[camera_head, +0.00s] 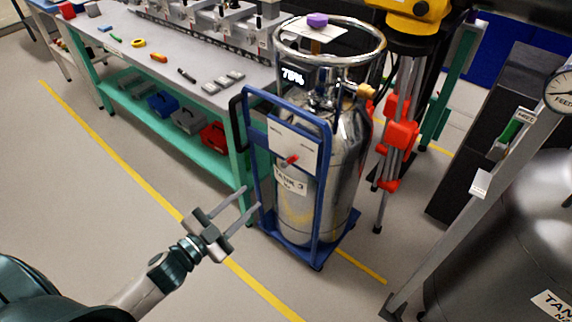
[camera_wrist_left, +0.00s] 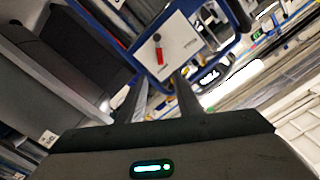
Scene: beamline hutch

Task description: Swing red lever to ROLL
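The red lever (camera_head: 291,160) is on a white panel (camera_head: 292,142) fixed to the blue frame of a tank cart. Small labels sit on the panel, too small to read. The wrist view shows the lever (camera_wrist_left: 159,52) just beyond my fingertips, apart from them. My left gripper (camera_head: 254,198) is open and empty, to the lower left of the lever in the head view. Its two fingers (camera_wrist_left: 156,92) point toward the panel in the wrist view. My right gripper is not in view.
The blue cart (camera_head: 252,180) carries a silver tank (camera_head: 343,190) marked TANK 3. A green-legged workbench (camera_head: 238,160) stands close on its left. A red-and-grey tripod (camera_head: 388,150) is to its right. The floor left of the cart is open, with a yellow line (camera_head: 150,178).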

